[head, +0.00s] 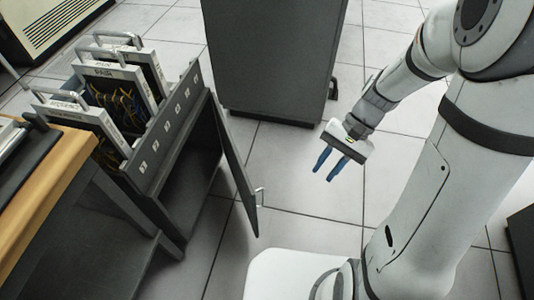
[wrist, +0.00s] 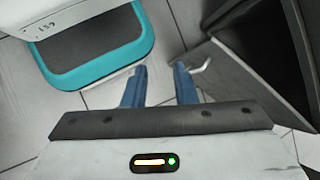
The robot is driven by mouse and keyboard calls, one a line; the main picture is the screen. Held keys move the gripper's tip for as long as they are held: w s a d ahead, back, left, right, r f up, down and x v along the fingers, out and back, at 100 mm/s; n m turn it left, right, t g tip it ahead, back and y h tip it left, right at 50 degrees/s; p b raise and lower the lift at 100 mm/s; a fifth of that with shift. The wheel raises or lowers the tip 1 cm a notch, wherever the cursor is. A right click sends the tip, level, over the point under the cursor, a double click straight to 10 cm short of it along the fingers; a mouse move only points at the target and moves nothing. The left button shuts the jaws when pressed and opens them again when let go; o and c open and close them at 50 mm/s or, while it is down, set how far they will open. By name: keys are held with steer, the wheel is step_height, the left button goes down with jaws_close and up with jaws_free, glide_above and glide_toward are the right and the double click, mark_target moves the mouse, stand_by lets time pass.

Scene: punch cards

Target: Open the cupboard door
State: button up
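The dark grey cupboard door (head: 236,165) stands swung partly open in the head view. The dark cupboard interior (head: 190,180) shows behind it. A pale bar handle (head: 260,197) sticks out near the door's free edge. My gripper (head: 323,172) is to the right of the door, apart from it, with its two blue fingers spread and nothing between them. In the wrist view, my gripper (wrist: 159,82) is open, and the handle (wrist: 202,66) shows just right of the right finger. The door (wrist: 245,80) is further right. I cannot tell the depth gap between finger and handle.
A rack with handled card modules (head: 115,75) tops the cupboard. A wood-edged bench (head: 55,185) is at the left. A tall grey cabinet (head: 275,60) stands at the back. The tiled floor (head: 285,210) between door and arm is clear.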

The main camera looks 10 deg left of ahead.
steer(key=w+a+f+m+g+y+b, duration=0.1)
steer(key=w+a+f+m+y, duration=0.15)
steer(key=f, duration=0.45)
steer(key=w+a+f+m+g+y+b, duration=0.1)
steer(key=a+f+m+g+y+b, duration=0.1)
steer(key=a+f+y, duration=0.3)
steer(key=m+t+y+b, duration=0.2)
steer(key=m+t+y, duration=0.1)
steer(key=m+y, duration=0.25)
glide_toward(263, 194)
steer(key=a, duration=0.3)
steer(key=shift+m+h, duration=0.4)
steer(key=x, duration=0.2)
steer(key=b+x, duration=0.1)
steer(key=x, duration=0.1)
steer(key=b+x, duration=0.1)
steer(key=x, duration=0.2)
steer(key=shift+f, duration=0.25)
steer(key=shift+c, duration=0.3)
jaws_close()
